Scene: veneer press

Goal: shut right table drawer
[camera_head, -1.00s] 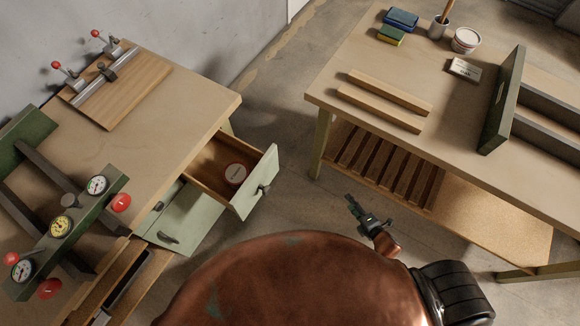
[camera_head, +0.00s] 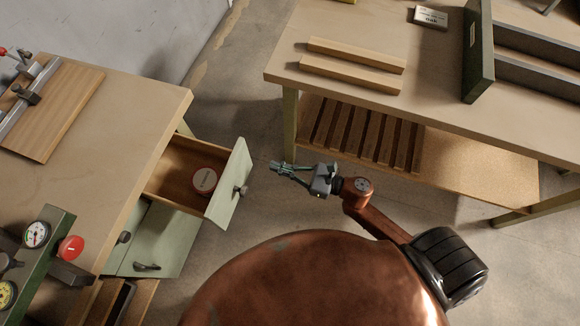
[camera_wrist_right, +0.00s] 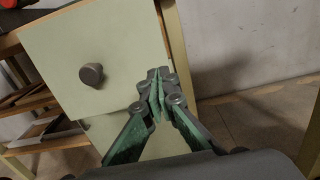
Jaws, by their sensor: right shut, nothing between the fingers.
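The right table drawer (camera_head: 230,186) is pulled out from the left table (camera_head: 130,105) in the head view. In the right wrist view the drawer front (camera_wrist_right: 85,60) and knob (camera_wrist_right: 91,74) are ahead, left of the closed fingertips (camera_wrist_right: 158,74). Whether the fingertips touch the front is not clear. My left gripper is not in view.
A closed green door (camera_head: 158,240) lies below the drawer. A second table (camera_head: 420,95) with wooden strips (camera_head: 350,75) and a slatted shelf stands at the right. Bare floor (camera_head: 245,125) lies between the tables. A gauge panel (camera_head: 40,255) is at the lower left.

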